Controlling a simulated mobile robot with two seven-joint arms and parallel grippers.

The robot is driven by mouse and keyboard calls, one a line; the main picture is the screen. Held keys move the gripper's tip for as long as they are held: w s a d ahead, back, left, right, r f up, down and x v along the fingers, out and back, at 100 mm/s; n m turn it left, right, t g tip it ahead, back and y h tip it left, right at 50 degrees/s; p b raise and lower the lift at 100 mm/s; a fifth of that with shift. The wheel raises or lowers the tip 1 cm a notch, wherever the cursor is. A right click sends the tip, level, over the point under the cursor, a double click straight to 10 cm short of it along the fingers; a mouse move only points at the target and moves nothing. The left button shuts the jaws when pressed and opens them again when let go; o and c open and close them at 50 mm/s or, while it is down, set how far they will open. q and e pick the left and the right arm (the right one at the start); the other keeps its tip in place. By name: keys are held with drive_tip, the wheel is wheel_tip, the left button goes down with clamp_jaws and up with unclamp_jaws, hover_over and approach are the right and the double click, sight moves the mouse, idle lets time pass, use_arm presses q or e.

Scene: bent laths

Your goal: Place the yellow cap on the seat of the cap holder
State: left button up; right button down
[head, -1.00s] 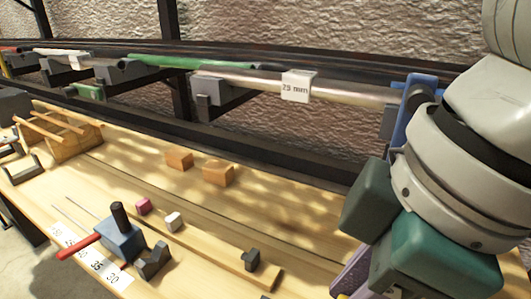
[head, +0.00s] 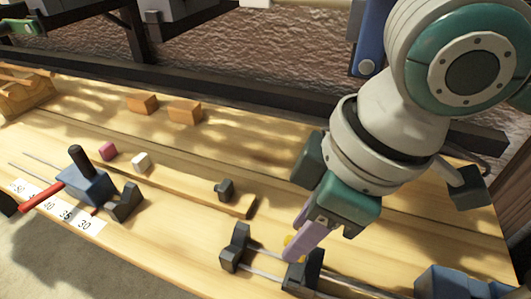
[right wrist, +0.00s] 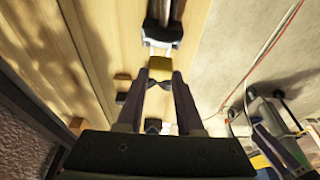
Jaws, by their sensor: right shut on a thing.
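My right gripper (head: 290,246) reaches down over the front part of the bench. In the right wrist view its purple fingers (right wrist: 161,78) are close together on the yellow cap (right wrist: 160,64). In the head view the cap (head: 293,240) is a small yellow patch, mostly hidden by a finger. A dark notched block (head: 236,246) stands to its left, and another dark block (head: 302,273) stands just below it, with thin rods between them. I cannot tell which dark piece is the cap holder.
A small dark block (head: 225,188) sits on a wooden strip. A blue block with a black handle (head: 86,184) stands at left beside number labels. A blue part (head: 460,283) stands at lower right.

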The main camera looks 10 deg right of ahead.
drive_tip(key=shift+f+b, duration=0.4)
drive_tip(key=shift+f, duration=2.05)
drive_tip(key=shift+f, duration=0.15)
drive_tip(key=c, duration=0.5)
unclamp_jaws()
drive_tip(key=shift+c, duration=0.2)
